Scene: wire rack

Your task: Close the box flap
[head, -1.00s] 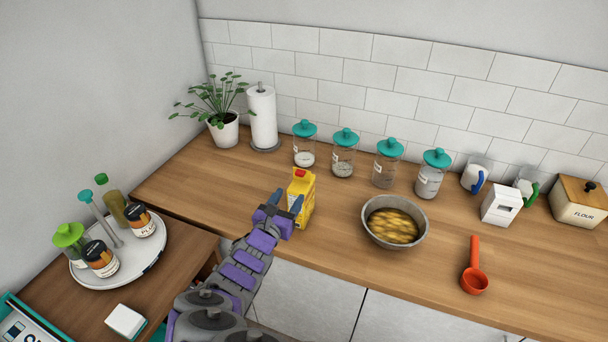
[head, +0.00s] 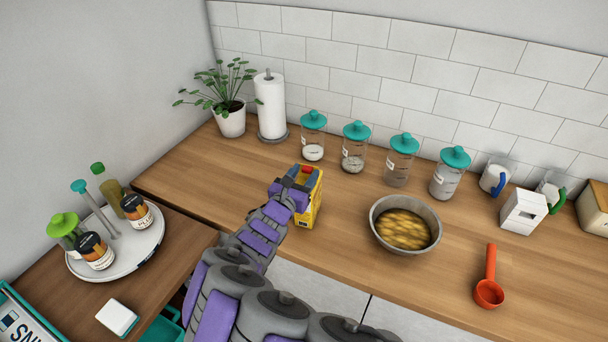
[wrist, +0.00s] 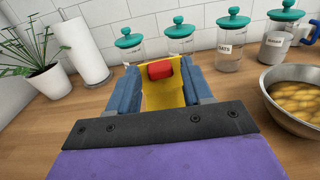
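A yellow carton (head: 313,204) with a red cap stands upright on the wooden counter. My gripper (head: 294,183) is at its near left side, by its top, and partly hides it. In the wrist view the two blue fingers of my gripper (wrist: 162,88) are wide apart. The yellow carton (wrist: 164,94) and its red cap (wrist: 160,69) show between them. I cannot tell whether the fingers touch it. A white box (head: 523,212) with a dark slot stands far to the right, clear of my gripper. I cannot make out a flap on either.
A metal bowl (head: 377,222) of yellow food is right of the carton, with a red scoop (head: 489,292) beyond. Teal-lidded jars (head: 356,148) line the back. A paper roll (head: 270,105) and plant (head: 231,120) stand back left. The counter left of the carton is clear.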

